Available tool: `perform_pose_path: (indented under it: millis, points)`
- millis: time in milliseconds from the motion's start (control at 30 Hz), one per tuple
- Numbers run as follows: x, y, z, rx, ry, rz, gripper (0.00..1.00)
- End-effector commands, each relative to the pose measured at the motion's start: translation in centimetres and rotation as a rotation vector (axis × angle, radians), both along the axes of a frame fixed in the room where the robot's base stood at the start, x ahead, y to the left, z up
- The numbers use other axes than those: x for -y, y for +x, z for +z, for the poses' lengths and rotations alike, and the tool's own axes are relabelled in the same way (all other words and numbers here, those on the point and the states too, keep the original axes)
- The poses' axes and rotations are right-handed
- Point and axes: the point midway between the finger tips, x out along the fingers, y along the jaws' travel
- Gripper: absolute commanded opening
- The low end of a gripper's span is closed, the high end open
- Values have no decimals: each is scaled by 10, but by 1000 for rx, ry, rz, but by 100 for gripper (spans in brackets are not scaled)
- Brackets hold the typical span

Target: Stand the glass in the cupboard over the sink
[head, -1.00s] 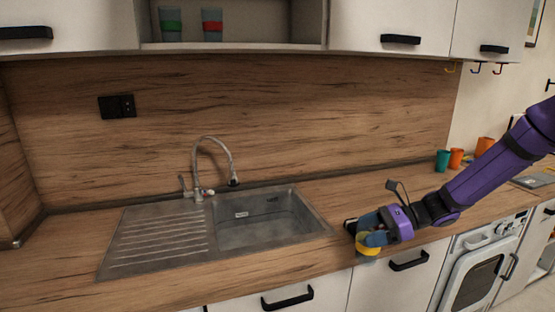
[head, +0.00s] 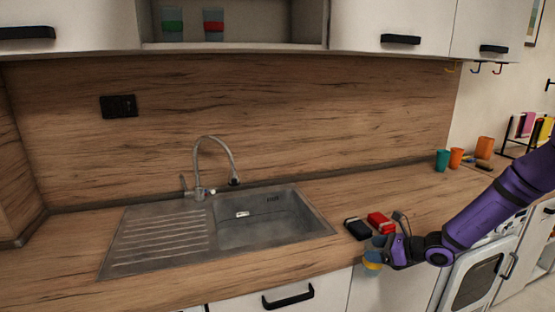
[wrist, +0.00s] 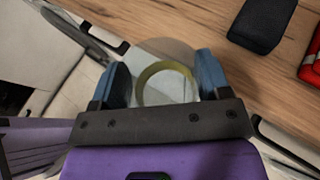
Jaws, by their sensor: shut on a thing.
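The glass (wrist: 165,85), clear with a yellow band, is between the two blue fingers of my gripper (wrist: 160,84) in the wrist view. My gripper is shut on it. In the head view my gripper (head: 378,250) is at the counter's front edge, right of the sink, and the glass's yellow band (head: 372,265) shows below the fingers. The rest of the glass is hard to make out there. The cupboard over the sink (head: 270,25) is open-fronted at the top of the view. Two glasses stand in its left part, one green-banded (head: 172,26), one red-banded (head: 213,26).
A black item (head: 357,229) and a red item (head: 381,223) lie on the counter just behind my gripper. The sink (head: 262,220) and its tall tap (head: 215,150) are to the left. Teal (head: 442,160) and orange (head: 456,158) cups stand farther right. The cupboard's right part is empty.

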Motion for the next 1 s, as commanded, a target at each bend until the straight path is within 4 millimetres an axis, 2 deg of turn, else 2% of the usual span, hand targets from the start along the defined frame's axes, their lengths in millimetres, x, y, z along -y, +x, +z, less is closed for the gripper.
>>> perform_pose_path:
  millis: [133, 367, 600, 1000]
  points:
    - [4, 2, -9, 0, 1, -32, 20]
    - [-3, 3, -9, 0, -1, -106, 20]
    - [-7, 4, -8, 2, -1, -259, 20]
    - [4, 3, -10, 2, 0, -464, 20]
